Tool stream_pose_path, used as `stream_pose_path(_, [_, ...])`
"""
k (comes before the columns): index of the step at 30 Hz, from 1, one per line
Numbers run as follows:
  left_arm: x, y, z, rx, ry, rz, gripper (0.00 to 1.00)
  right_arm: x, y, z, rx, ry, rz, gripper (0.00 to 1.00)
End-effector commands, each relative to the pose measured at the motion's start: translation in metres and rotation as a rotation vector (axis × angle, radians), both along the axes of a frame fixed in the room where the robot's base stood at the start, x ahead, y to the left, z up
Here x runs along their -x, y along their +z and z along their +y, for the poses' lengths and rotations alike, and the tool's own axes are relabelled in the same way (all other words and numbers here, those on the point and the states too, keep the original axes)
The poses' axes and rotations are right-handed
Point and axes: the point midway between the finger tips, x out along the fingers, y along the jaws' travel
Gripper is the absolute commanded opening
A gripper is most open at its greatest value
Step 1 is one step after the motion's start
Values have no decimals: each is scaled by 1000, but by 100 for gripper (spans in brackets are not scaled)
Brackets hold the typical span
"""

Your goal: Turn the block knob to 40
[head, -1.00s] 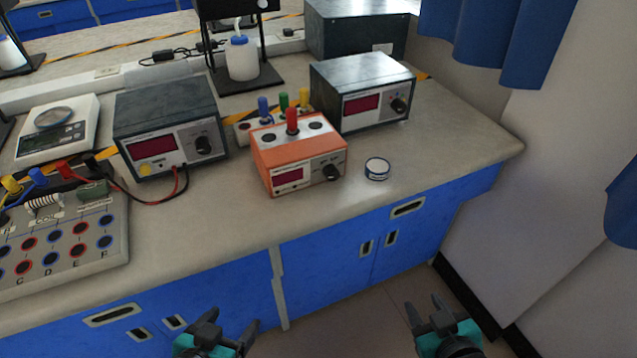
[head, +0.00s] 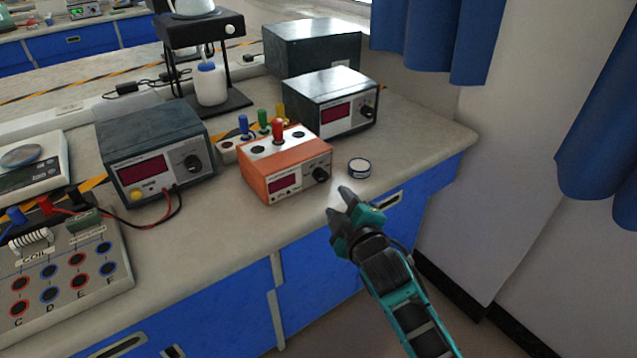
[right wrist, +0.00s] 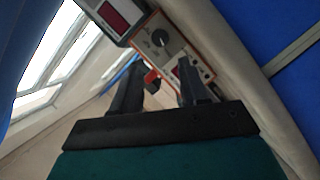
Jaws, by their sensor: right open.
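The orange block (head: 262,184) sits on the bench near its front edge. Its front face has a dark red display and a black knob (head: 320,174); the knob's pointer and scale are too small to read. My right gripper (head: 340,203) is open and empty in front of the block's right side, slightly below the knob in the picture and apart from it. In the right wrist view, the orange block's face (right wrist: 186,52) and black knob (right wrist: 160,38) show beyond the open fingers (right wrist: 160,82). My left gripper is out of view.
Dark meter boxes stand left (head: 155,125) and behind right (head: 320,88). Colored plugs (head: 263,120) rise behind the block. A terminal board (head: 65,265) lies at left. Bench in front is clear.

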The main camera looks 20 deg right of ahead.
Motion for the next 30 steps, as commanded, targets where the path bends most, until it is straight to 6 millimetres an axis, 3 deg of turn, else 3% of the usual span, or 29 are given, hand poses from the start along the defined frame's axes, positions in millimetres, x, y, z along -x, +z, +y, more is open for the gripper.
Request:
stream_pose_path(15, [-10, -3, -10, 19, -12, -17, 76, -91, -20, 2, -3, 0, -1, 44])
stream_pose_path(21, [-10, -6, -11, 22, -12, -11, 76, -107, -24, 2, -2, 0, 0, 44])
stream_pose_path(30, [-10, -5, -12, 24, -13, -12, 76, -111, -24, 2, -3, 0, 1, 44])
